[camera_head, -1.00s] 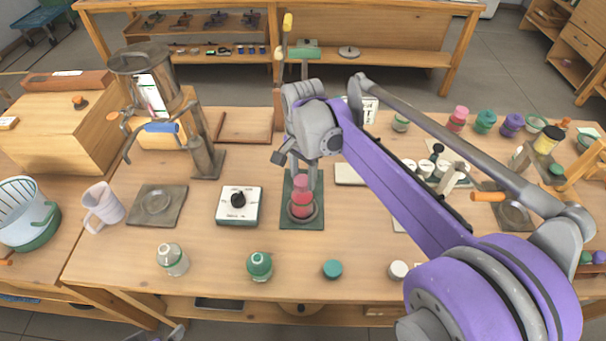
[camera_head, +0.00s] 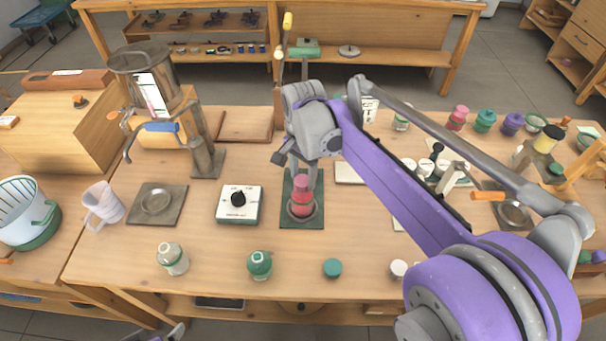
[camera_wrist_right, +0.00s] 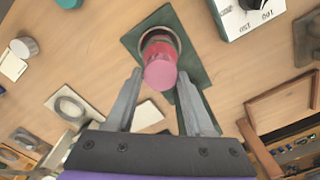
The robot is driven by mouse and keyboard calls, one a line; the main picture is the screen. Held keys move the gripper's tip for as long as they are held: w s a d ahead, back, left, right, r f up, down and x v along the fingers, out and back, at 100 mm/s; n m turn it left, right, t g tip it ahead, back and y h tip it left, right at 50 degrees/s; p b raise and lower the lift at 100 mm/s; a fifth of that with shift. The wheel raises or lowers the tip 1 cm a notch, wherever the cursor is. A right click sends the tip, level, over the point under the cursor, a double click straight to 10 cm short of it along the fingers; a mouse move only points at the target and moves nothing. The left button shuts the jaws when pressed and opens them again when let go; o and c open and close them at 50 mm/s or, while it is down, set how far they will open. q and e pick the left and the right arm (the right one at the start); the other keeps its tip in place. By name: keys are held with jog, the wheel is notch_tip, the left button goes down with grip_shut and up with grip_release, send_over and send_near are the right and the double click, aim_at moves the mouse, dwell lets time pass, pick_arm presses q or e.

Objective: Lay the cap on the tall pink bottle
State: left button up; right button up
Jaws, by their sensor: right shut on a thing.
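The tall pink bottle (camera_head: 301,207), reddish pink, stands upright in a dark ring on a green plate (camera_head: 289,222); it also shows in the right wrist view (camera_wrist_right: 160,48). A lighter pink cap (camera_wrist_right: 160,75) is at its top, between my right fingertips. My right gripper (camera_head: 302,173) points down over the bottle and is shut on the cap; the fingers also show in the right wrist view (camera_wrist_right: 160,75). I cannot tell whether the cap is fully seated. Part of my left gripper (camera_head: 175,333) shows at the bottom edge; its jaws cannot be read.
A white dial box (camera_head: 239,205) stands left of the plate, with the metal distiller (camera_head: 150,95) behind. Two jars, a teal lid (camera_head: 332,268) and a white lid (camera_head: 398,269) line the front. Coloured jars (camera_head: 485,121) stand at back right. Table between plate and front row is clear.

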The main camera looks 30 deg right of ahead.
jog(key=shift+f, duration=0.6)
grip_shut()
dwell(0.6)
jog(key=o, duration=1.3)
grip_release()
jog(key=shift+o, duration=0.5)
jog(key=shift+o, duration=0.8)
jog(key=shift+r+p, duration=2.15)
jog(key=shift+r, duration=1.35)
